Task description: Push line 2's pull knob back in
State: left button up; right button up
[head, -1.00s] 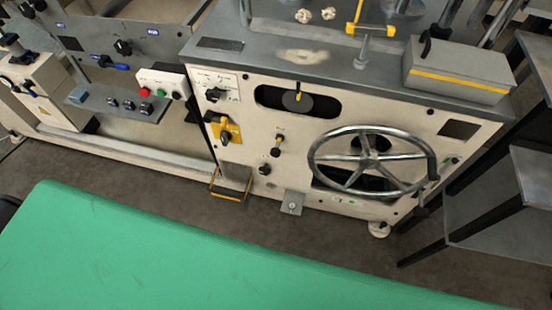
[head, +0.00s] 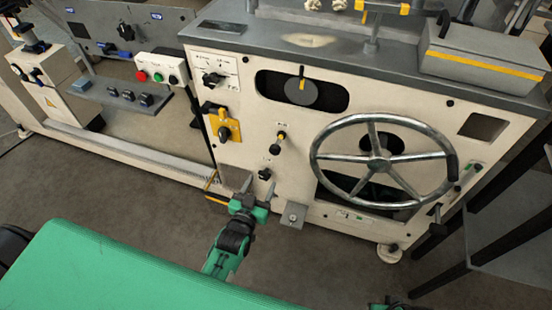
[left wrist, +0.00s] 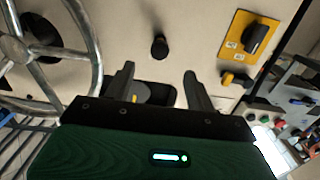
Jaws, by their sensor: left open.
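I cannot read which one belongs to line 2. My left gripper (head: 257,187) is open and empty, low in front of the panel near the lower knob. In the left wrist view a black knob (left wrist: 159,47) stands beyond and between the open fingers (left wrist: 158,75), apart from them; it seems to be the upper one.
An oval opening with a disc (head: 300,92) is above the knobs. A small yellow-edged pedal (head: 218,190) is close left of my left gripper. A red and green button box (head: 160,70) is farther left. A green surface (head: 110,270) fills the lower left.

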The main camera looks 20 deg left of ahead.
aim_at(274, 153)
pick_arm(q)
jog(key=w, duration=0.9)
jog(key=w+r+b, duration=0.1)
jog(key=w, duration=0.3)
jog(key=shift+w+d, duration=0.1)
jog(key=shift+w, duration=0.4)
pick_arm(e)
jog(key=v, duration=0.3)
jog(key=shift+w+r, duration=0.15)
jog(key=shift+r, duration=0.25)
jog(key=shift+t, duration=0.3)
